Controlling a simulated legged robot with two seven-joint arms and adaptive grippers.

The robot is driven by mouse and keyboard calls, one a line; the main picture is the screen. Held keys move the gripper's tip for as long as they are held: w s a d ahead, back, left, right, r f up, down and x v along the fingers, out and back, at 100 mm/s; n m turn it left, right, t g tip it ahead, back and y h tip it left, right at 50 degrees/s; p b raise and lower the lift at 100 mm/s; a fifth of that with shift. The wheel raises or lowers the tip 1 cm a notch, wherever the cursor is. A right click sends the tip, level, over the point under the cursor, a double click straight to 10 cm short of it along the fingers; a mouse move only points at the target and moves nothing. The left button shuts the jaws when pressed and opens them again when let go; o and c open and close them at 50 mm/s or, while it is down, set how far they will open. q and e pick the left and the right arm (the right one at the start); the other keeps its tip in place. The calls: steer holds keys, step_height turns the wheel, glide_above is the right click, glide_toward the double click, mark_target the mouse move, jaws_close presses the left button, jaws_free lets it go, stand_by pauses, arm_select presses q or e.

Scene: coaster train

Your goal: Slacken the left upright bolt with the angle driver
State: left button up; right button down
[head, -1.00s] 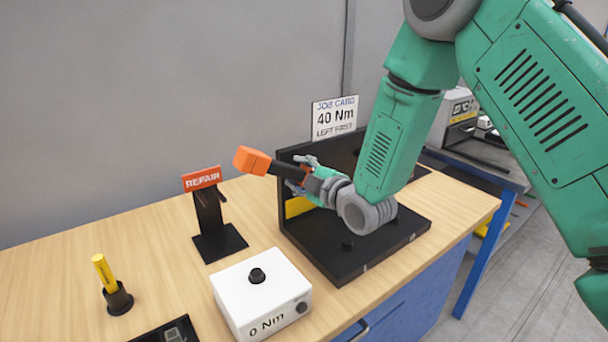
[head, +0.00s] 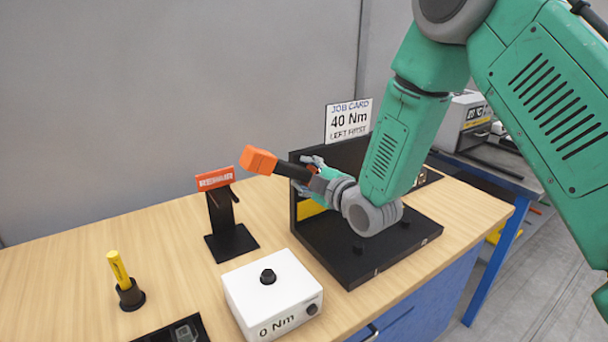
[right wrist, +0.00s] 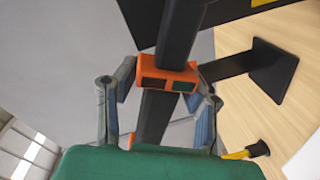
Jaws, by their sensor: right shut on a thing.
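My right gripper (head: 308,182) is shut on the angle driver (head: 292,171), which has a black body and an orange end (head: 258,160) pointing left. In the right wrist view the gripper (right wrist: 165,78) has its fingers on either side of the driver's orange band (right wrist: 166,73). The gripper is at the left part of the black fixture (head: 350,279), which has a base and an upright plate. My arm and gripper cover much of the plate; the left upright bolt and the driver's working end cannot be made out. My left gripper is out of view.
A job card (head: 348,121) behind the fixture reads 40 Nm, left first. A white box (head: 272,295) reads 0 Nm. A black stand (head: 226,232) bears an orange repair sign. A yellow tool (head: 118,268) stands in a holder. The wooden bench (head: 70,265) is clear at the left.

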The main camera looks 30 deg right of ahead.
mark_target(317, 173)
steer(key=shift+d+f+b, duration=0.15)
steer(key=shift+d+f, duration=0.1)
steer(key=shift+d, duration=0.85)
steer(key=shift+d+f+b, duration=0.15)
steer(key=shift+d+f, duration=0.1)
steer(key=shift+d, duration=0.8)
steer(key=shift+a+r, duration=0.1)
steer(key=shift+a, duration=0.3)
steer(key=shift+s+a, duration=0.1)
steer(key=shift+a, duration=0.05)
steer(key=s, duration=0.4)
steer(key=shift+s+d, duration=0.1)
steer(key=shift+d, duration=0.2)
steer(key=shift+d, duration=0.2)
steer(key=shift+a, duration=0.2)
